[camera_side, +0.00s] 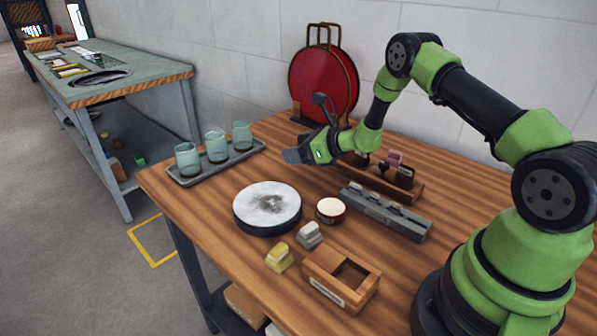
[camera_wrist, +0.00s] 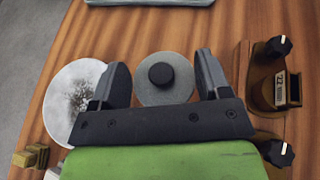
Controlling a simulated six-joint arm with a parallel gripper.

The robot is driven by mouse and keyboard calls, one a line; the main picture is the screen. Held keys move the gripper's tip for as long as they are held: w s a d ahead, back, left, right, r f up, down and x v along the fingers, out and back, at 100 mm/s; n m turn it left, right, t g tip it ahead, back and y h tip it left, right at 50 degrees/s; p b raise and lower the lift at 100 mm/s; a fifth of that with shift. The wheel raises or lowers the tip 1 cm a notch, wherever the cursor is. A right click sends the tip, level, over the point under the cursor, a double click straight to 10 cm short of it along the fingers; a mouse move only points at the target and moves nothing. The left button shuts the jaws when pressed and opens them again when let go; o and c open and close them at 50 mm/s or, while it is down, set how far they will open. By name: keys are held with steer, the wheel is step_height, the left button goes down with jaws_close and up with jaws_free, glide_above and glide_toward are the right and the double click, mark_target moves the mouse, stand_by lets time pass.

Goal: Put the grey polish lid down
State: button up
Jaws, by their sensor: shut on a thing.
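The grey polish lid (camera_wrist: 151,95), a round disc with a black knob, sits between the two fingers of my gripper (camera_wrist: 162,82) in the wrist view. My gripper (camera_side: 298,155) is shut on it and holds it above the wooden table, in front of the red round case. An open red tin with a cream top (camera_side: 331,209) stands on the table, nearer the camera than my gripper.
A round pad with a whitish top (camera_side: 268,205) lies left of the tin. Yellow (camera_side: 279,257) and grey (camera_side: 309,235) blocks and a wooden box (camera_side: 340,278) stand in front. A glass tray (camera_side: 181,180) is left, a grey rack (camera_side: 385,213) right.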

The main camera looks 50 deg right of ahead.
mark_target(299, 179)
steer(key=shift+f, duration=2.9)
steer(key=shift+f, duration=0.1)
steer(key=o, duration=1)
steer(key=shift+c, duration=0.2)
